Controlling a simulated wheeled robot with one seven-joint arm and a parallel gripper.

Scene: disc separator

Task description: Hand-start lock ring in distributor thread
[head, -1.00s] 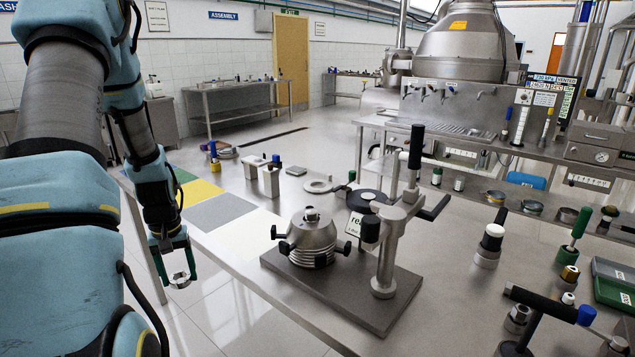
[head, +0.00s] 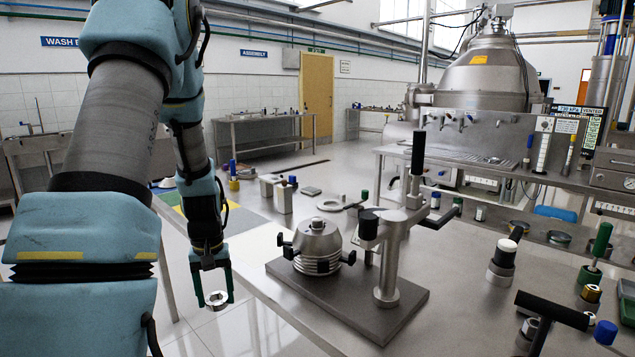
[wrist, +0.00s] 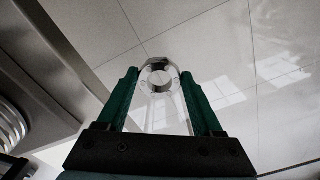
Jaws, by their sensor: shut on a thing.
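My gripper (head: 213,292) has green fingers and is shut on a shiny steel lock ring (head: 217,300). It hangs over the floor, left of the bench edge. In the wrist view, the lock ring (wrist: 158,76) sits between the fingertips, with its hole visible. A conical steel body with a ribbed stack below, apparently the distributor assembly (head: 318,239), stands upright on a dark base plate (head: 350,303), to the right of my gripper and apart from it. Black-knobbed clamps surround it. A small steel piece is on its top; its thread cannot be made out.
A steel post with a black-handled arm (head: 388,250) rises from the plate, right of the assembly. T-handled tools (head: 548,315) and bottles stand on the right of the bench (head: 455,270). Floor left of the bench is clear.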

